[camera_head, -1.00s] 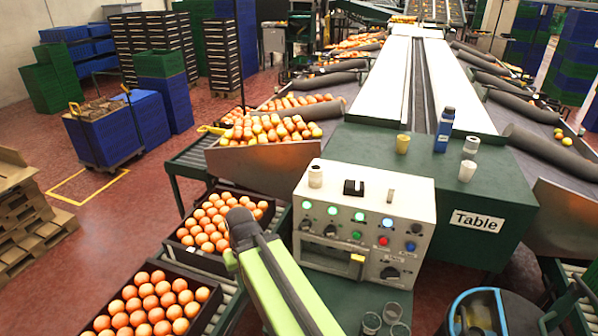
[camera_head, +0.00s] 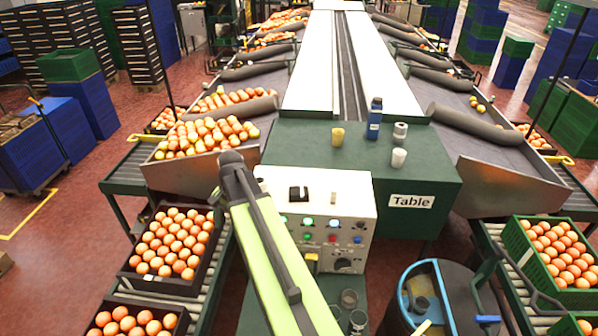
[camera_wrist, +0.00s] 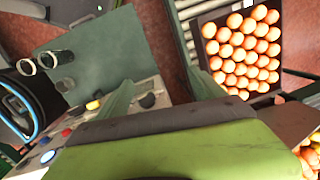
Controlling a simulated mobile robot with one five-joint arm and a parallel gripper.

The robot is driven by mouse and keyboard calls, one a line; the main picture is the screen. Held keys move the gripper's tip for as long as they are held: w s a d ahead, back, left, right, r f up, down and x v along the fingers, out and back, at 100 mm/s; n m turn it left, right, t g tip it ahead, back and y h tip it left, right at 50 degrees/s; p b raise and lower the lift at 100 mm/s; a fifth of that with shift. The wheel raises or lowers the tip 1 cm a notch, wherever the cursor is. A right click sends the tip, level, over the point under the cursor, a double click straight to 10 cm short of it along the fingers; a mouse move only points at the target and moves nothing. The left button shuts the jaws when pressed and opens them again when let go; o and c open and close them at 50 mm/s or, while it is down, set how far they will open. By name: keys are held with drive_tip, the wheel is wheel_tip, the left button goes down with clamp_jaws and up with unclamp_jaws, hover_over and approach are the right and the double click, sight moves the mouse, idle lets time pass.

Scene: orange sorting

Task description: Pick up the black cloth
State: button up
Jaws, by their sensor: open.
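A small black item (camera_head: 298,193) lies on top of the white control box (camera_head: 345,190) in the head view. It may be the black cloth, but it is too small to tell. I see no other clear cloth. My gripper shows in the wrist view (camera_wrist: 162,76) as two green fingers spread apart with nothing between them. It points down past the front of the control box, near its knobs. In the head view my green arm crosses in front of the box's left part, and the gripper itself is hidden.
A green table (camera_head: 420,170) behind the box bears a yellow cup (camera_head: 338,136), a blue bottle (camera_head: 374,120) and a white cup (camera_head: 398,158). Clear cups (camera_head: 349,299) stand in front. Orange crates flank both sides (camera_head: 132,284) (camera_head: 520,255). A blue bin (camera_head: 408,272) stands front right.

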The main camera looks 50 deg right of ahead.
drive_tip(key=s+d+r+m+t+p, duration=0.1)
drive_tip(key=s+d+r+m+p, duration=0.1)
drive_tip(key=d+r+m+p, duration=0.95)
drive_tip(key=m+t+p, duration=0.1)
drive_tip(key=m, duration=0.2)
approach(299, 190)
wheel_tip(299, 190, down, 4)
drive_tip(key=b, duration=1.1)
drive_tip(key=shift+a+r+m+y, duration=0.1)
drive_tip(key=shift+m+y, duration=0.15)
drive_tip(key=shift+y, duration=0.15)
drive_tip(key=shift+a+f+b, duration=0.1)
drive_tip(key=shift+f+b, duration=0.2)
drive_tip(key=shift+b, duration=0.15)
drive_tip(key=shift+w, duration=0.1)
drive_tip(key=b+x, duration=0.5)
drive_tip(key=shift+w+f, duration=0.15)
drive_tip(key=shift+w, duration=0.05)
drive_tip(key=shift+r, duration=0.25)
drive_tip(key=c, duration=1.5)
drive_tip(key=shift+o, duration=0.2)
